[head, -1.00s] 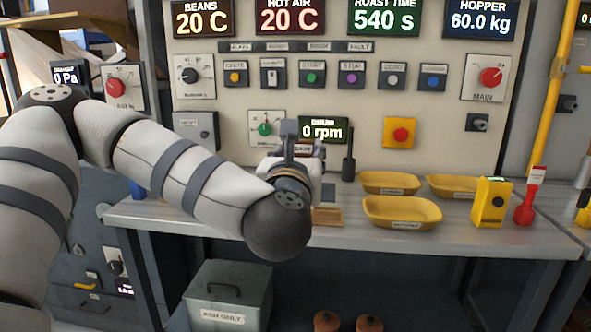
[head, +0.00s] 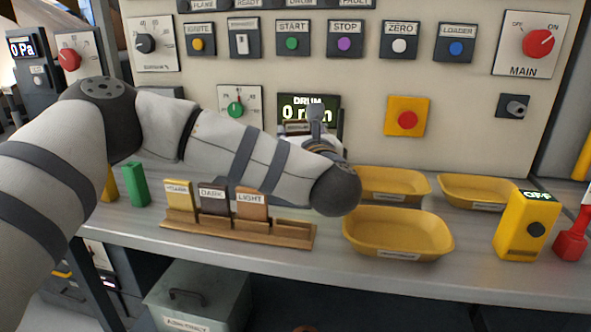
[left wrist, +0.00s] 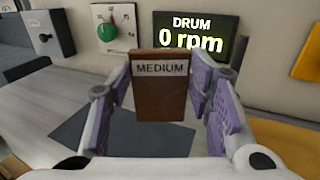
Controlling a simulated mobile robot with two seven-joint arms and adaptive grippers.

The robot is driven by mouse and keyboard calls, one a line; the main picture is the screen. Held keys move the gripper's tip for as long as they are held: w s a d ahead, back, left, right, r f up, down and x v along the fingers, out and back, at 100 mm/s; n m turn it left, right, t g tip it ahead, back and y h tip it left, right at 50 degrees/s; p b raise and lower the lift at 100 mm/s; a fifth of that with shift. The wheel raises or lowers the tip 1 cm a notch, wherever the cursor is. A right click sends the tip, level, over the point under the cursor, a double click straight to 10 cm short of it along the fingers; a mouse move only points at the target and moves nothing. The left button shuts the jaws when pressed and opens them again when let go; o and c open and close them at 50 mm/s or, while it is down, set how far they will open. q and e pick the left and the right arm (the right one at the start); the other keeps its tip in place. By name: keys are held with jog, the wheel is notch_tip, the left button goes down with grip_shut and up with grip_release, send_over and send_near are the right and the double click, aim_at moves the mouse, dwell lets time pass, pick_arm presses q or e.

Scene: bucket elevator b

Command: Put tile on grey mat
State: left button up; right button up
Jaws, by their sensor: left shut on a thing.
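The tile, a brown block labelled MEDIUM (left wrist: 160,90), stands upright between the purple finger pads of my left gripper (left wrist: 160,100) in the left wrist view. The gripper is shut on it. The dark grey mat (left wrist: 60,143) lies on the counter beyond and below the tile in that view. I cannot tell how far above the mat the tile is. In the head view my left gripper (head: 312,130) is in front of the drum display, and my arm mostly hides the tile and mat. My right gripper is not in view.
A wooden rack (head: 235,231) holds tiles labelled DARK (head: 213,199) and LIGHT (head: 251,206) and a yellowish one, with an empty slot at its right. Yellow trays (head: 398,233) stand right of my arm. The control panel (head: 370,75) rises behind the counter.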

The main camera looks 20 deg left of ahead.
pick_arm(q)
jog(key=shift+w+a+f+b, duration=0.2)
jog(key=shift+w+f, duration=0.6)
jog(key=shift+f, duration=0.65)
jog(key=shift+w+a+f+b, duration=0.2)
jog(key=shift+w+f, duration=0.65)
jog(key=shift+f, duration=0.65)
jog(key=shift+w+a+f+b, duration=0.1)
jog(key=shift+w+a+f, duration=0.1)
jog(key=shift+w+f, duration=0.95)
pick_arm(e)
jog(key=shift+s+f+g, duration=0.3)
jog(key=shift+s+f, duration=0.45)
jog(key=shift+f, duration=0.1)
pick_arm(q)
jog(key=shift+s+f, duration=0.35)
jog(key=shift+f, duration=0.1)
jog(key=shift+f, duration=0.15)
jog(key=o, duration=1.2)
jog(key=shift+c, duration=0.2)
jog(key=shift+o, duration=0.2)
